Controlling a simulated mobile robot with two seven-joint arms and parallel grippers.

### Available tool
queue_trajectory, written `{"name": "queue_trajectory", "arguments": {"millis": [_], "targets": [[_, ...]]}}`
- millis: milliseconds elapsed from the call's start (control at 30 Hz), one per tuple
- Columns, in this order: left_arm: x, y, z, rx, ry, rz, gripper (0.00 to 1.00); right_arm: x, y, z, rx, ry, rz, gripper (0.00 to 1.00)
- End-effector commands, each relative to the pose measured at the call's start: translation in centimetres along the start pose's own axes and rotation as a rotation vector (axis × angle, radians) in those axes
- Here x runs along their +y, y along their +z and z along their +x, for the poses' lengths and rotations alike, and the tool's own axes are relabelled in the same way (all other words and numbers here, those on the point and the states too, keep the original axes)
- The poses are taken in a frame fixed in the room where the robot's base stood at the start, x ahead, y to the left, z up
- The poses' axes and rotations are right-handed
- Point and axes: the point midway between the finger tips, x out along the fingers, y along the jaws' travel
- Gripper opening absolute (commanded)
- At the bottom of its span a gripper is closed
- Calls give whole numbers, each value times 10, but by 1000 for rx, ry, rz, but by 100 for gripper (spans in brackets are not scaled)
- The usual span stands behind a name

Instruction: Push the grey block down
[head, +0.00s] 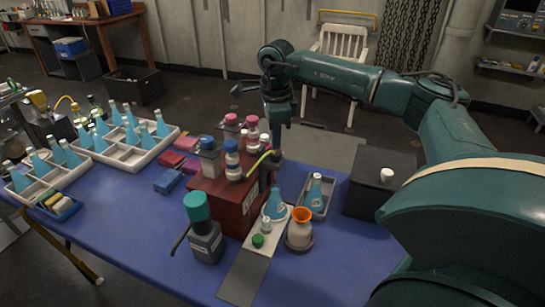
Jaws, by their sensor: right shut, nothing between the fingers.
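No thing stands out for certain as the grey block. A dark grey box (381,186) stands at the right of the blue table with a small white cup on it. A flat grey plate (245,277) lies near the front edge. My right gripper (277,156) reaches down beside the rear right side of a dark red box (222,205), close to a yellow-green curved piece (258,163). Its fingers are small and dark, and look shut and empty. I cannot tell whether they touch anything. My left gripper is out of view.
Several bottles stand on the red box. A grey bottle with a teal cap (206,238) stands in front. Blue bottles stand in white trays (125,158) at the left. An orange-topped jar (299,232) and a bottle in a tray (316,196) stand right. The table's (130,225) front left is clear.

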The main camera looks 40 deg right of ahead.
Motion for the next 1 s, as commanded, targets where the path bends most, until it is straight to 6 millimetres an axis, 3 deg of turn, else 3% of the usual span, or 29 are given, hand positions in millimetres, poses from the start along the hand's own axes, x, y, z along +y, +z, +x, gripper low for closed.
{"name": "queue_trajectory", "arguments": {"millis": [267, 1000], "targets": [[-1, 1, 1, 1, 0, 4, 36, 0, 0, 3, 0, 0, 0, 0], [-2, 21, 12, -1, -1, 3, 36, 0, 0, 40, 0, 0, 0, 0]]}}
